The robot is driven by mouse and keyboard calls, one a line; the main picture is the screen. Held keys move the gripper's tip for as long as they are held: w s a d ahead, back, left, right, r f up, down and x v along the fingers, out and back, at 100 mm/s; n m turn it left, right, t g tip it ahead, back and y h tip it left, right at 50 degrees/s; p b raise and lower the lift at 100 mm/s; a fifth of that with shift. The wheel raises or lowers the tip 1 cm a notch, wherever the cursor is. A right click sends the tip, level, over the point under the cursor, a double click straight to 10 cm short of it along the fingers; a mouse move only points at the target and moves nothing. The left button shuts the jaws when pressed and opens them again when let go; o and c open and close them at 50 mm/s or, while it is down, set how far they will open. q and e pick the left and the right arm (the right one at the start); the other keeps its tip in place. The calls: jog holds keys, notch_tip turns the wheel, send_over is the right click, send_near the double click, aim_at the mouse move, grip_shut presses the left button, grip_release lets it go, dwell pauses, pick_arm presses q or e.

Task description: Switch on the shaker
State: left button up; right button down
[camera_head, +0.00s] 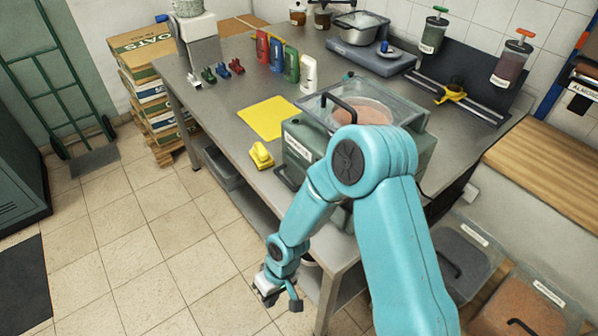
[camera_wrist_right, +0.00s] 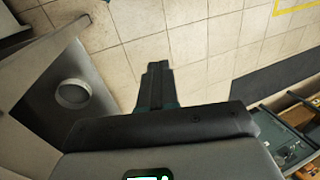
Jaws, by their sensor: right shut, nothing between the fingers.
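A green box-shaped machine (camera_head: 300,148) with a clear lid and a black handle stands at the near edge of the metal table. It may be the shaker, but its label is too small to read. My right arm crosses in front of it and hides much of its right side, and I cannot make out a switch. My right gripper (camera_head: 281,296) hangs low beside the table's near side, over the floor, apart from the machine. Its fingers (camera_wrist_right: 156,85) are shut and empty in the right wrist view. My left gripper is not in view.
The metal table (camera_head: 215,105) also holds a yellow sheet (camera_head: 268,117), a yellow object (camera_head: 261,155) and several coloured bottles (camera_head: 277,54). Lidded bins (camera_head: 465,255) stand at the lower right. Stacked boxes (camera_head: 145,65) stand at the left.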

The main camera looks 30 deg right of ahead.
jog(key=w+d+r+h+p, duration=0.1)
jog(key=w+d+r+h, duration=0.1)
jog(key=r, duration=0.8)
jog(key=w+d+r+h+p, duration=0.1)
jog(key=w+d+r+h, duration=0.2)
jog(key=r, duration=0.8)
jog(key=w+d+r+h+p, duration=0.2)
jog(key=w+d+r, duration=0.4)
jog(key=r, duration=0.5)
jog(key=shift+d+r+t, duration=0.2)
jog(key=shift+d+t, duration=0.1)
jog(key=shift+d, duration=0.25)
jog(key=shift+w+f, duration=0.1)
jog(key=d+f+p, duration=0.2)
jog(key=d+f, duration=0.5)
jog(key=f, duration=0.3)
jog(key=shift+w, duration=0.3)
